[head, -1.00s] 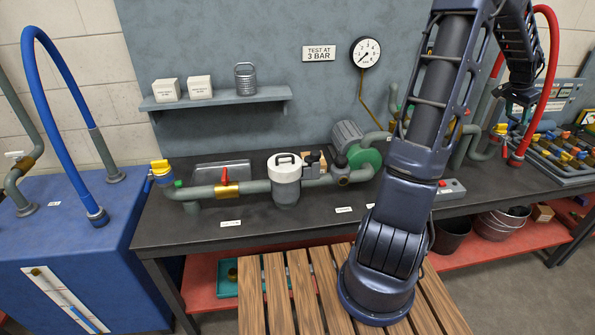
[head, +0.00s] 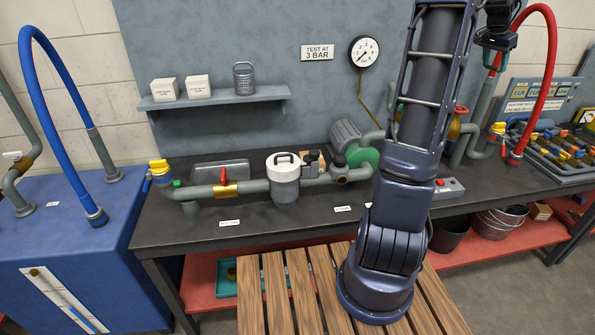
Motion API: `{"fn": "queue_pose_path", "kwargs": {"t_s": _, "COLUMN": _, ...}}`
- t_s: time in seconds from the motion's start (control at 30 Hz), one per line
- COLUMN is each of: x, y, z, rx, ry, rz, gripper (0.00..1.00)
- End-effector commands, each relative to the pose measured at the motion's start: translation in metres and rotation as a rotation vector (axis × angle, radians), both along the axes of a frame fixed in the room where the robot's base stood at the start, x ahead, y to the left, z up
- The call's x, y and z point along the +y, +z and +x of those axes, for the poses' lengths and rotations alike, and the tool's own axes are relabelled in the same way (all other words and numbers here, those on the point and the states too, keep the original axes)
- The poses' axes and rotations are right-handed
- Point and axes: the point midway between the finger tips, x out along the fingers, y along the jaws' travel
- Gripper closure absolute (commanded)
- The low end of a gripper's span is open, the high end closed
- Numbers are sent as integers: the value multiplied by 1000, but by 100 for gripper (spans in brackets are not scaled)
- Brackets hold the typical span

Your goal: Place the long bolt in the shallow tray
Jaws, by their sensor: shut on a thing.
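A grey shallow tray (head: 236,165) lies on the dark bench behind the left end of the grey pipe, which hides its front edge. My gripper (head: 493,66) is at the upper right, in front of the red hose and high above the bench. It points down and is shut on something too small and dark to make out. I cannot pick out the long bolt anywhere. The gripper is far to the right of the tray.
A pipe with a red-handled valve (head: 224,182) and a white-topped filter (head: 284,178) run along the bench. A shelf (head: 215,97) with two boxes and a metal can hangs above the tray. A green pump (head: 362,158) stands mid-bench. My arm hides part of the bench.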

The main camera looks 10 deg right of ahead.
Motion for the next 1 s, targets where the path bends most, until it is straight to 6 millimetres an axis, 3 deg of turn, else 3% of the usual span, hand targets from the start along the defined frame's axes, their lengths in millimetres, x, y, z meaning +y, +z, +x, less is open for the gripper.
{"fn": "queue_pose_path", "kwargs": {"t_s": 0.03, "x": 15, "y": 0, "z": 19, "rx": 1, "ry": 30, "rz": 0, "gripper": 72}}
{"fn": "queue_pose_path", "kwargs": {"t_s": 0.2, "x": 66, "y": 0, "z": 76, "rx": 0, "ry": 120, "rz": 0, "gripper": 72}}
{"fn": "queue_pose_path", "kwargs": {"t_s": 0.5, "x": 166, "y": 1, "z": 160, "rx": 1, "ry": 277, "rz": 1, "gripper": 72}}
{"fn": "queue_pose_path", "kwargs": {"t_s": 0.7, "x": 242, "y": 0, "z": 206, "rx": 1, "ry": 383, "rz": 0, "gripper": 72}}
{"fn": "queue_pose_path", "kwargs": {"t_s": 1.0, "x": 363, "y": 0, "z": 257, "rx": 2, "ry": 539, "rz": -1, "gripper": 72}}
